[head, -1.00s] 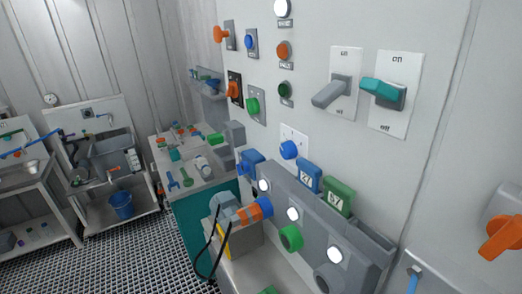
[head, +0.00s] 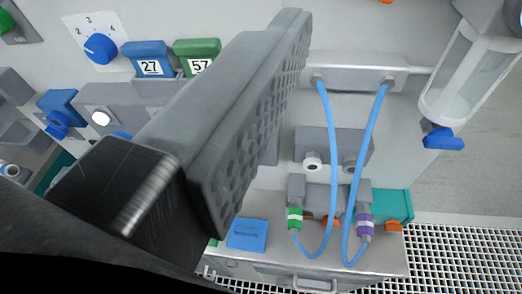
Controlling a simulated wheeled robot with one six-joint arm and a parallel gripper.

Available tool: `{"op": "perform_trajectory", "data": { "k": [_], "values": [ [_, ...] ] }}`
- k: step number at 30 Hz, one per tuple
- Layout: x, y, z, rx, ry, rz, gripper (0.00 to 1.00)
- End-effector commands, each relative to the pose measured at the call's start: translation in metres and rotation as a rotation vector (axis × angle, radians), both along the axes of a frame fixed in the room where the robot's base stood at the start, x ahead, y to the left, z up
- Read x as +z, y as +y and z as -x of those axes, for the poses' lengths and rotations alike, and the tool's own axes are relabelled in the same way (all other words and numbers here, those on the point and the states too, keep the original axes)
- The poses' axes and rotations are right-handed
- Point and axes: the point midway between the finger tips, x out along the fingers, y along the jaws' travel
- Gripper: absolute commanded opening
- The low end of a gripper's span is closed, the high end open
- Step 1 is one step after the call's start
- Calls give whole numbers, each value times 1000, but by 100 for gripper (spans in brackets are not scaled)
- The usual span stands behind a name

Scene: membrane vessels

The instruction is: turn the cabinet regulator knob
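A blue knob (head: 101,48) sits on a white dial plate marked 2, 3 and 4 at the upper left. Another blue knob (head: 443,138) is under a clear cylindrical bowl (head: 470,70) at the right. I cannot tell which one is the cabinet regulator knob. My gripper (head: 285,40) fills the middle left, close to the camera, with a grey, dimpled pad facing right. Nothing shows held against that pad. I cannot make out two separate fingertips. My gripper hides part of the panel behind it.
Blue and green tags, 27 (head: 150,60) and 57 (head: 196,56), hang beside the dial. Two looping blue hoses (head: 329,150) run from a grey manifold (head: 355,72) to fittings below. A bench (head: 320,270) stands below, with grating floor (head: 460,255) at the right.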

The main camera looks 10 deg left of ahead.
Motion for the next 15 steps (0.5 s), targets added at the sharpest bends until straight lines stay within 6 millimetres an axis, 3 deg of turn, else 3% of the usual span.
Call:
{"op": "perform_trajectory", "data": {
  "k": [6,15],
  "values": [
    [-7,11,6,-8,-5,5,69],
    [-8,12,7,-9,-5,6,69]
  ]
}}
